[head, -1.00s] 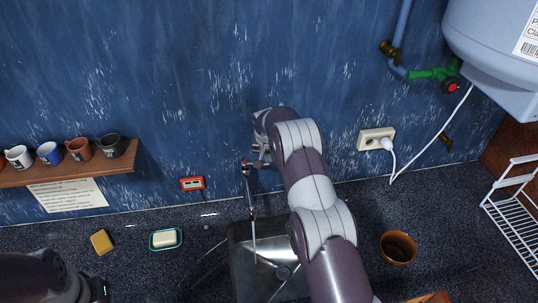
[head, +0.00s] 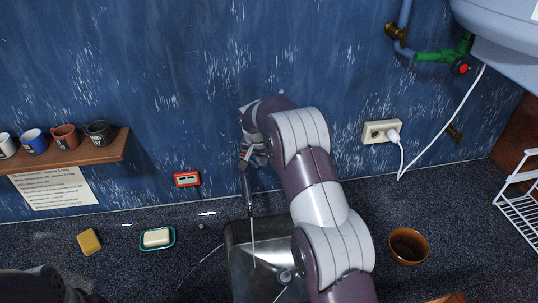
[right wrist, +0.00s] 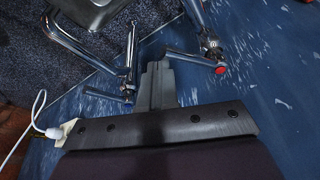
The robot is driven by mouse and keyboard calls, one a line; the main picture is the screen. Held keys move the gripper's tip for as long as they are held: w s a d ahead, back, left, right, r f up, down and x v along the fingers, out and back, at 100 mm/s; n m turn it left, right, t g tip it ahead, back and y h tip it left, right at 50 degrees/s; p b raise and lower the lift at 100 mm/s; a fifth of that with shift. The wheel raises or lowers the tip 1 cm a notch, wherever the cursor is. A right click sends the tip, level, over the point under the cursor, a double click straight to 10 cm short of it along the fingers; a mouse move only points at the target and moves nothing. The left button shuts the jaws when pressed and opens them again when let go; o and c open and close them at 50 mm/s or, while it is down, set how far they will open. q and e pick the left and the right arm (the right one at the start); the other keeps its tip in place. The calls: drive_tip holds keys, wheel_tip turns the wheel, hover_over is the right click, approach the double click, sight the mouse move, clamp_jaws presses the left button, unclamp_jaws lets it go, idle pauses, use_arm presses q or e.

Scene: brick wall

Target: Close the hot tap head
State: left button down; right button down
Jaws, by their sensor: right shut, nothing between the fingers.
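The metal tap (head: 248,192) stands behind the sink, and a thin stream of water runs from its spout. In the right wrist view the hot tap head (right wrist: 196,59) is a metal lever with a red end, on the right of the tap. My right gripper (head: 254,158) is at the top of the tap and covers the tap heads in the head view. It is shut and empty. In the right wrist view its fingertips (right wrist: 156,68) are close beside the inner end of the hot lever; I cannot tell whether they touch. My left gripper is out of view.
The steel sink (head: 236,262) lies below the tap. A soap dish (head: 172,240), a yellow sponge (head: 89,241) and a brown bowl (head: 408,246) are on the dark counter. A wall socket (head: 377,131) is right of my arm, a mug shelf (head: 112,155) at left.

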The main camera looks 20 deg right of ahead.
drive_tip(key=shift+s+a+f+b, duration=0.1)
drive_tip(key=shift+s+a+b, duration=0.1)
drive_tip(key=shift+a+b, duration=0.4)
drive_tip(key=shift+s+a+b, duration=0.15)
drive_tip(key=shift+a+b, duration=0.2)
drive_tip(key=shift+a, duration=0.4)
drive_tip(key=shift+a+b, duration=0.6)
drive_tip(key=shift+a, duration=0.25)
